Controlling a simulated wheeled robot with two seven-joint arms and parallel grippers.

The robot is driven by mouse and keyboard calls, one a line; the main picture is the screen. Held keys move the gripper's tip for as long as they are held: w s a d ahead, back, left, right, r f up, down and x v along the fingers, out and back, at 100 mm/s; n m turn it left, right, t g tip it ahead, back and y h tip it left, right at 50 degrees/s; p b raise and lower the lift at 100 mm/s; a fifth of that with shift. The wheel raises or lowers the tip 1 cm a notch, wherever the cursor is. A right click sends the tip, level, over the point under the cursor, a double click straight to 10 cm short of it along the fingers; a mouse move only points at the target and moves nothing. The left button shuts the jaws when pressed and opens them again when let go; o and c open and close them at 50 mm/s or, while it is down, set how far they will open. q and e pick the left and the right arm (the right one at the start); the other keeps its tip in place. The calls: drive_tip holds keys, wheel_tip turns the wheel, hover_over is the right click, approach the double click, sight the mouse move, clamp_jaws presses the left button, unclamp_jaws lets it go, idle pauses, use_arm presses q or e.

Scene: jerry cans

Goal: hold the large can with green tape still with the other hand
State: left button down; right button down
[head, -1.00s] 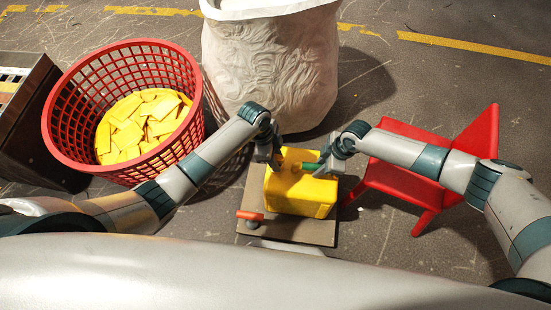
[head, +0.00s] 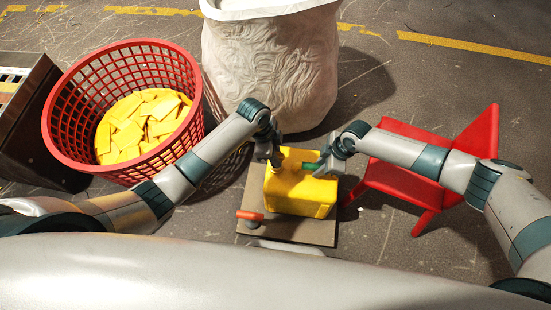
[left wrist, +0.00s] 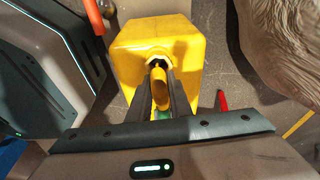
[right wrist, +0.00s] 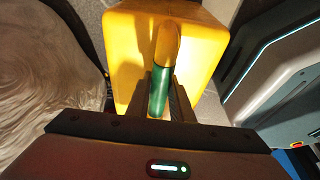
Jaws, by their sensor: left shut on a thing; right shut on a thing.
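The large yellow can (head: 297,195) stands upright on a low board. Its handle carries green tape (head: 310,166), which also shows in the right wrist view (right wrist: 159,92). My right gripper (head: 325,166) is shut on the taped handle from the right. My left gripper (head: 276,158) is at the can's top on the left. In the left wrist view its fingers (left wrist: 158,72) close at the can's round neck, beside the yellow handle. The fingers hide whether they grip a cap or the neck itself.
The low board (head: 290,230) carries a red-orange handled part (head: 250,216) at its front left. A red basket of yellow pieces (head: 65,130) stands left, a large whitish sack (head: 270,65) behind, and a red chair-like object (head: 420,165) right.

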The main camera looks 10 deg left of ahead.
use_arm(q)
drive_tip(key=shift+d+r+v, duration=0.1)
drive_tip(key=shift+d+v, duration=0.2)
drive_tip(key=shift+v, duration=0.85)
drive_tip(key=shift+d+r+v, duration=0.1)
drive_tip(key=shift+d+v, duration=0.15)
drive_tip(key=shift+v, duration=0.95)
drive_tip(key=shift+d+v, duration=0.3)
drive_tip(key=shift+v, duration=0.85)
use_arm(e)
drive_tip(key=shift+s+d+f, duration=0.15)
drive_tip(key=shift+s+f, duration=0.05)
drive_tip(key=shift+f, duration=0.05)
use_arm(q)
drive_tip(key=shift+a, duration=0.1)
drive_tip(key=a+r, duration=0.4)
drive_tip(key=a, duration=0.3)
drive_tip(key=shift+a, duration=0.4)
use_arm(e)
drive_tip(key=c, duration=1.5)
unclamp_jaws()
drive_tip(key=shift+w, duration=0.1)
drive_tip(key=shift+r, duration=0.1)
drive_tip(key=shift+w+r, duration=0.1)
